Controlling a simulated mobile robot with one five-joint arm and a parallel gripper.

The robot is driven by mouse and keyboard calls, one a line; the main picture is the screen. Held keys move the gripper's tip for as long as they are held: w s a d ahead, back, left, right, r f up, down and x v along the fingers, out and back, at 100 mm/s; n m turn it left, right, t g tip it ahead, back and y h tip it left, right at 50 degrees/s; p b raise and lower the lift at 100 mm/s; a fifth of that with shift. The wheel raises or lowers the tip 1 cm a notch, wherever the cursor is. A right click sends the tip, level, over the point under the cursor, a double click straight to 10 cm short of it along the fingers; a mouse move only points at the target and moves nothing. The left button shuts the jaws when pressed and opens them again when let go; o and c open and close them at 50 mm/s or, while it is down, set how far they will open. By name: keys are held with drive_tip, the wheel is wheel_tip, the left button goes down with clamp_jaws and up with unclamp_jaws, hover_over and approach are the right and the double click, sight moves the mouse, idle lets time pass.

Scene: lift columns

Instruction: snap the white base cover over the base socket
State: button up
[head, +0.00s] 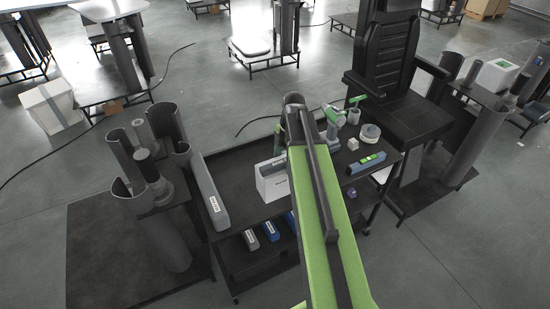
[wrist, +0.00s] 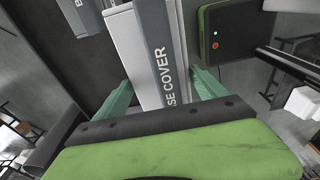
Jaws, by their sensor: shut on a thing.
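In the wrist view, the two green fingers of my gripper (wrist: 161,88) are on either side of a light grey-white cover (wrist: 151,45) with a dark strip lettered "SE COVER"; the start of the word is cut off. My gripper is shut on this base cover. A similar pale piece with a letter "B" (wrist: 88,18) is beside it on the left. In the head view, a white labelled box-like piece (head: 272,181) stands on the dark cart, partly behind my arm. I cannot make out which part is the base socket.
The cart top (head: 240,152) also carries a long grey piece (head: 212,199), a green-handled tool (head: 334,118), a round roll (head: 370,132) and a green-blue level (head: 367,162). Open column shells (head: 150,165) stand left; a black chair (head: 388,75) stands behind right.

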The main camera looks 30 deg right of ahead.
drive_tip(key=shift+s+r+p, duration=0.1)
drive_tip(key=shift+r+p, duration=0.95)
drive_tip(key=shift+r, duration=0.1)
drive_tip(key=shift+f, duration=0.15)
